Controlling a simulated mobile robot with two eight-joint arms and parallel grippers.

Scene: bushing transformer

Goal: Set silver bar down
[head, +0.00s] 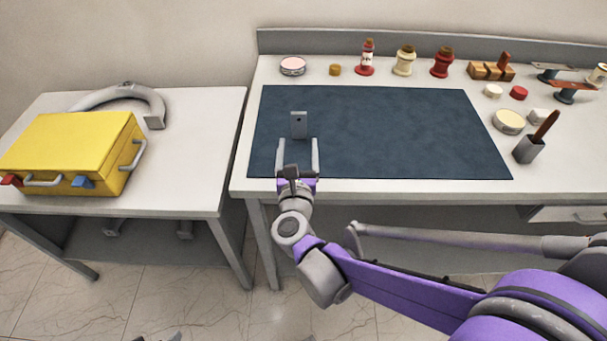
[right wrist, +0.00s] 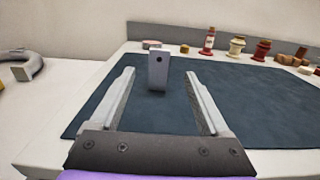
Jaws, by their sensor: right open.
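The silver bar (head: 299,124) stands upright on the dark blue mat (head: 390,130), near its left side. It is a small grey block with a dark hole near its top. It also shows in the right wrist view (right wrist: 158,72), centred between the fingers but beyond their tips. My right gripper (head: 298,142) is open and empty over the mat's front left part, its two fingers (right wrist: 161,74) pointing at the bar. A gap shows between the fingertips and the bar.
Bottles and jars (head: 404,61), a wooden block holder (head: 491,71) and a grey cup with a brush (head: 529,149) stand along the back and right. A yellow case (head: 70,150) and a grey curved part (head: 120,95) lie on the left table. The mat's middle is clear.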

